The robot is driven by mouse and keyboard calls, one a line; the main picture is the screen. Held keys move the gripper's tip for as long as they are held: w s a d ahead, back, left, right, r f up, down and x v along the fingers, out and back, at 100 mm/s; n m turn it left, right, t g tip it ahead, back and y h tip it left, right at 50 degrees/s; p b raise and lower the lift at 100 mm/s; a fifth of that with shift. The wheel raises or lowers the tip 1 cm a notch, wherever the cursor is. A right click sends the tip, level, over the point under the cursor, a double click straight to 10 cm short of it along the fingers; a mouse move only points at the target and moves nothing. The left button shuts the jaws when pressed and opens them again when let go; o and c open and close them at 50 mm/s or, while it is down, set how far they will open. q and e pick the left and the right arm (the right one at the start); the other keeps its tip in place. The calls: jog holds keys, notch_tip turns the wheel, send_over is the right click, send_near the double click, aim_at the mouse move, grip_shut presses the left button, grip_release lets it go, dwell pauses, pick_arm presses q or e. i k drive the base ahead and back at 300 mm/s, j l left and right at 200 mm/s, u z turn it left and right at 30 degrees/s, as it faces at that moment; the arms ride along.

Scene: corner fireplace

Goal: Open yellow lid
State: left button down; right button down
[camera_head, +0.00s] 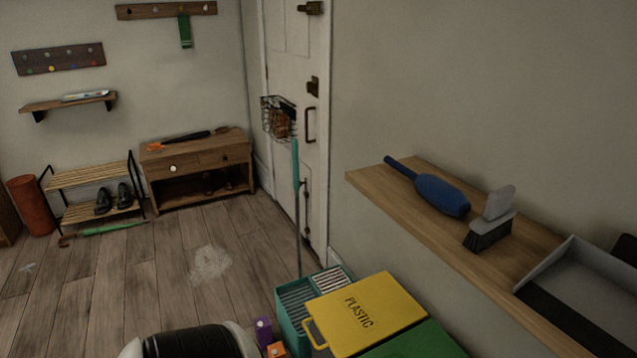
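The yellow lid (370,311), marked "PLASTIC", is at the bottom centre of the head view. It lies flat and looks shut. A yellow loop handle (314,335) sticks out from its left edge. The bin body under the lid is mostly hidden or cut off by the picture's lower edge. A green lid (423,342) lies right beside it, partly out of frame. Neither of my grippers is in view, and nothing is seen touching the yellow lid or its handle.
A teal slatted container (293,314) stands left of the yellow lid. Small purple (263,331) and orange boxes are near it. A wooden shelf (400,203) along the right wall carries a blue brush, a grey brush and a dustpan. Open floor (130,280) lies left.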

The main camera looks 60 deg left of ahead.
aim_at(352, 320)
jog(key=u, duration=1.8)
jog(key=k+j, duration=0.05)
jog(key=j, duration=0.05)
